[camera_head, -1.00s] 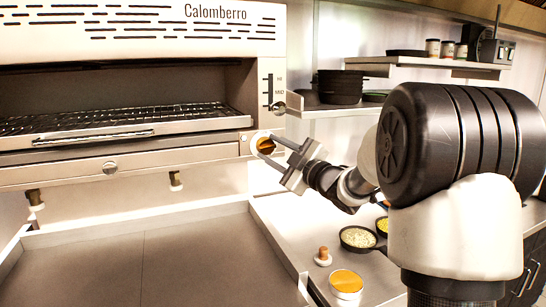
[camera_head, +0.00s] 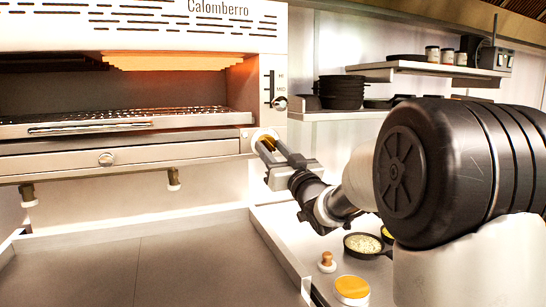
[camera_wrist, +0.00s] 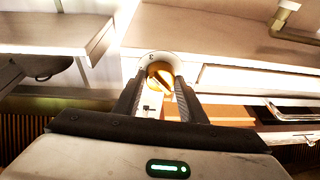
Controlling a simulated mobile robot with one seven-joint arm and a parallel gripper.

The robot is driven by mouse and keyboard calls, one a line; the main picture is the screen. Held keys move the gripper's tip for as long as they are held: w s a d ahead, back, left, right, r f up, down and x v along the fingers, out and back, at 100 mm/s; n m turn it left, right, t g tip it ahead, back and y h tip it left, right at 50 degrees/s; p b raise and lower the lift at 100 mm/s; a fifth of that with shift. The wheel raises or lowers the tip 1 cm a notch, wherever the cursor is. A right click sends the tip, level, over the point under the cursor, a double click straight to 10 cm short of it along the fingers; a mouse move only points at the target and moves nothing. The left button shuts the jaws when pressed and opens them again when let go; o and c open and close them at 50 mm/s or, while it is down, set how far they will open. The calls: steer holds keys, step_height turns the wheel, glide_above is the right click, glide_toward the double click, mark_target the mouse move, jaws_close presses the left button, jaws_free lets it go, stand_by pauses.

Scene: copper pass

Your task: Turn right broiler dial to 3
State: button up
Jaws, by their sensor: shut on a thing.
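The broiler (camera_head: 190,95) has a white front marked Calomberro, and its inside glows orange. The right broiler dial (camera_head: 264,140) is a round knob with an orange-brown face and a pale ring at the lower right of the broiler. The fingers hide part of the dial in the head view.
A wire rack (camera_head: 120,118) sits inside the broiler. A shelf (camera_head: 340,115) with stacked black pans (camera_head: 341,92) is to the right. Below my arm stand an orange-topped container (camera_head: 352,288), a small wooden-handled tool (camera_head: 327,262) and a pan of pale grains (camera_head: 363,244).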

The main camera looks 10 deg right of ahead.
steer(key=shift+a+m+h+b, duration=0.15)
steer(key=shift+m+h+b, duration=0.55)
steer(key=shift+m, duration=1.4)
steer(key=o, duration=1.1)
steer(key=shift+c, duration=0.2)
steer(key=v, duration=1.7)
steer(key=shift+s+a+f, duration=0.15)
steer(key=shift+s+f, duration=0.05)
steer(key=shift+f, duration=0.1)
